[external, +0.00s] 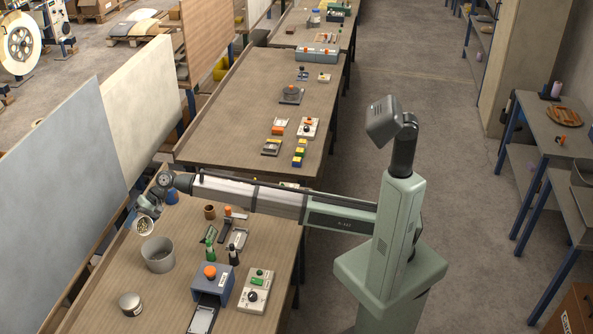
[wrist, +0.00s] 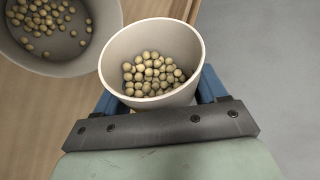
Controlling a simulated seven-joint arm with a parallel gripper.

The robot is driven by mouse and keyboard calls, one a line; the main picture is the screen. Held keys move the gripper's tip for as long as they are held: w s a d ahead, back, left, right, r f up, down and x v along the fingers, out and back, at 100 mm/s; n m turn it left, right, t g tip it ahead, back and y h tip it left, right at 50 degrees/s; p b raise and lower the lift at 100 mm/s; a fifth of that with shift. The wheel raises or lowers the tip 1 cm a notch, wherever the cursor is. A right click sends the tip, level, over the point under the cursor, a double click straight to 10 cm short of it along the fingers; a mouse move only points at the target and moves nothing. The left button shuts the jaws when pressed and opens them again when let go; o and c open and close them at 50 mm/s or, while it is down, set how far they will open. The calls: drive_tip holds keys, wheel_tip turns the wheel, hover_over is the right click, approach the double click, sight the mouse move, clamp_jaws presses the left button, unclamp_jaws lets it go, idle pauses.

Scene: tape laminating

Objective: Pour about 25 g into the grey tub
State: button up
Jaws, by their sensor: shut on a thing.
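My gripper (wrist: 154,98) is shut on a white cup (wrist: 118,46) that holds many small round tan pieces (wrist: 153,74). In the external view the cup (external: 144,225) is held above the table, tilted, near the left edge. The grey tub (wrist: 75,66) is at the upper left of the wrist view, with several of the same pieces scattered on its floor. In the external view the grey tub (external: 158,255) stands on the table, below and to the right of the cup. The gripper fingers are small and partly hidden there.
A lidded round tin (external: 130,304) stands in front of the tub. A blue machine with an orange knob (external: 211,284) and a white control box (external: 256,290) stand to the right. Upright panels (external: 62,165) line the table's left side.

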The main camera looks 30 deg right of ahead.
sight(134, 230)
drive_tip(key=shift+f, duration=0.1)
idle(0.6)
drive_tip(key=shift+s+d+r+n+t+y+p, duration=0.15)
drive_tip(key=shift+s+r+n+t+y+p, duration=0.1)
drive_tip(key=shift+s+t+p, duration=0.15)
drive_tip(key=shift+s+d+r+n+t+y+p, duration=0.15)
drive_tip(key=shift+s+n+t+p, duration=0.1)
drive_tip(key=shift+s+t, duration=0.2)
idle(1.6)
drive_tip(key=shift+s+d+r+n+t+y+p, duration=0.1)
drive_tip(key=shift+s+r+n+t+y+p, duration=0.35)
drive_tip(key=shift+r+n+t+p, duration=0.35)
idle(3.5)
